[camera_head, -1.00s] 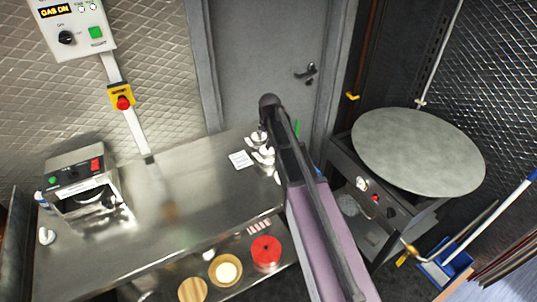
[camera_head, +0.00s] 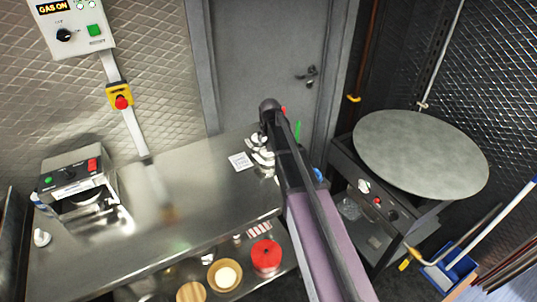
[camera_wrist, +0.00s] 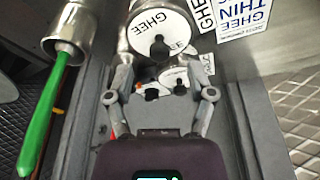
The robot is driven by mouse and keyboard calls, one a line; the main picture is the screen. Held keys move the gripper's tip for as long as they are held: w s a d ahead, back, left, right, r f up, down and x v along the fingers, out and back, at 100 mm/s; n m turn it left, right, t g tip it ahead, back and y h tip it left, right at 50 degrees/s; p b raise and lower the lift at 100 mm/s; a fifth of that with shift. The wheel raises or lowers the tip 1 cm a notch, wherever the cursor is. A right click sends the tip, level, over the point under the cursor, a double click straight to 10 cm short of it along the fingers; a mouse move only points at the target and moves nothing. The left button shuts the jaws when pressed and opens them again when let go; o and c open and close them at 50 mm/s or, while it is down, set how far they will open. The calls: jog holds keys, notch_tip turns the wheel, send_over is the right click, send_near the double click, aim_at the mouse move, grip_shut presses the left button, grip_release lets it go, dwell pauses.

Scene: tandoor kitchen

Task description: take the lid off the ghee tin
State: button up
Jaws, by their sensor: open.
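In the wrist view a metal tin with a white lid marked GHEE (camera_wrist: 160,28) and a dark knob stands just ahead of my gripper (camera_wrist: 158,72). Smaller white labelled pieces with dark knobs (camera_wrist: 180,88) show lower down, between my fingers. My gripper is open, one finger on each side, with nothing visibly gripped. I cannot tell whether the fingertips touch anything. In the head view white-topped items (camera_head: 262,157) stand at the counter's right end, partly hidden by my arm, which also hides my gripper.
A green-handled tool in a metal holder (camera_wrist: 42,115) stands at left in the wrist view. A white GHEE card (camera_wrist: 243,18) is at upper right. In the head view the steel counter (camera_head: 190,190) is mostly clear, with a red container (camera_head: 266,254) on the shelf below.

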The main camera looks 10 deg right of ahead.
aim_at(263, 152)
jog(key=shift+b+x, duration=1.4)
jog(key=shift+x, duration=0.4)
grip_shut()
